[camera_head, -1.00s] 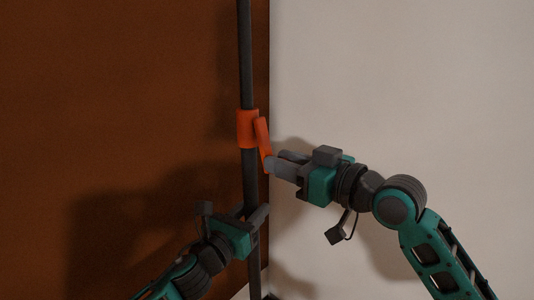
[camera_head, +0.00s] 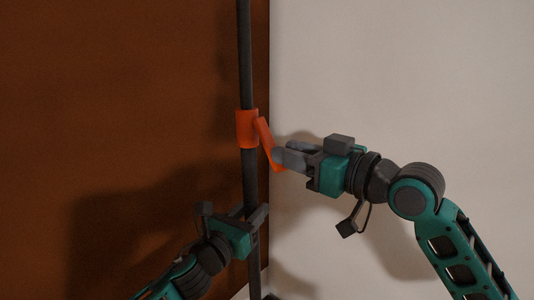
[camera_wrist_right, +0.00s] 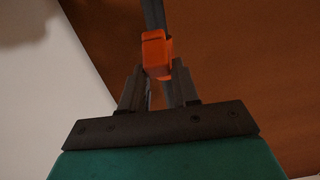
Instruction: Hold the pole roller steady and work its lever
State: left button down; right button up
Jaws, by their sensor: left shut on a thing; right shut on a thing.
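The pole roller is a dark upright pole (camera_head: 247,60) with an orange collar (camera_head: 247,128) around it. An orange lever (camera_head: 266,140) slants down and to the right from the collar, its lower end swung out from the pole. My right gripper (camera_head: 279,157) is shut on the lever near its lower end. In the right wrist view the orange part (camera_wrist_right: 156,55) shows just beyond and between the fingers, and the lever's held part is partly hidden. My left gripper (camera_head: 256,215) is shut on the pole below the collar.
A brown panel (camera_head: 110,90) stands behind the pole on the left. A pale wall (camera_head: 400,70) fills the right side. The space around the upper pole is clear. A small dark thing shows at the bottom by the pole's foot.

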jog(key=shift+s+d+r, duration=0.1)
jog(key=shift+d+r, duration=0.05)
jog(key=shift+r, duration=0.45)
jog(key=shift+r, duration=0.15)
jog(key=shift+c, duration=0.5)
jog(key=o, duration=1.8)
jog(key=shift+s+d, duration=0.1)
jog(key=shift+d, duration=0.05)
jog(key=shift+v, duration=3.85)
